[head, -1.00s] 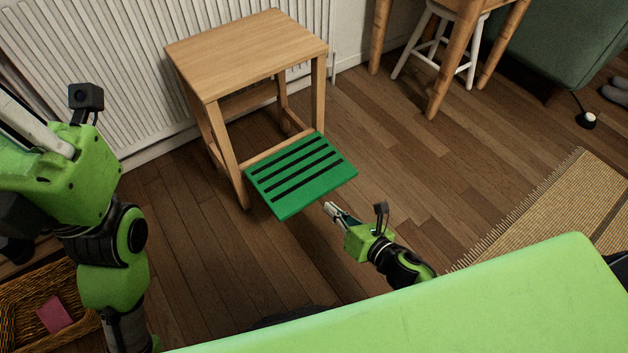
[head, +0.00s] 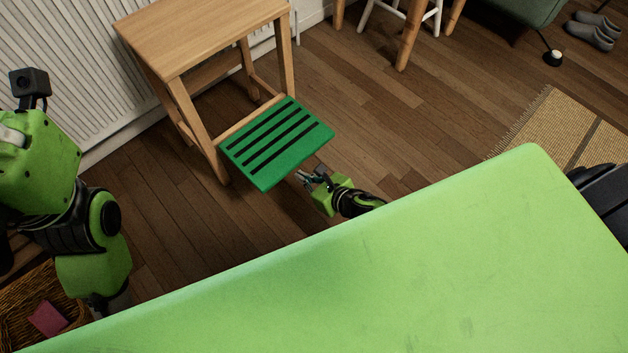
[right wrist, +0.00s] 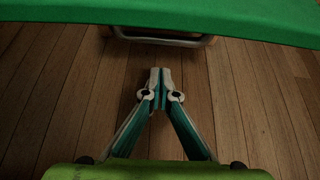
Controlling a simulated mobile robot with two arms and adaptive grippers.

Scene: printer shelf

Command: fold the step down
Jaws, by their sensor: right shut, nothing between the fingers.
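The green step (head: 277,143) with dark stripes sticks out flat from the low front of a wooden stool (head: 205,28). In the right wrist view the step's green edge (right wrist: 170,18) spans the top. My right gripper (head: 304,177) is just below and right of the step's front right edge in the head view. Its fingertips (right wrist: 160,75) meet with nothing between them, below the step's edge in the wrist picture. I cannot tell whether they touch the step. My left arm shows at the left of the head view, but its fingers are out of sight.
A white radiator (head: 60,80) stands behind the stool. A wicker basket (head: 25,300) with a pink item is at lower left. A woven rug (head: 560,125) lies at right, with grey shoes (head: 592,30) beyond. Wooden floor right of the step is clear.

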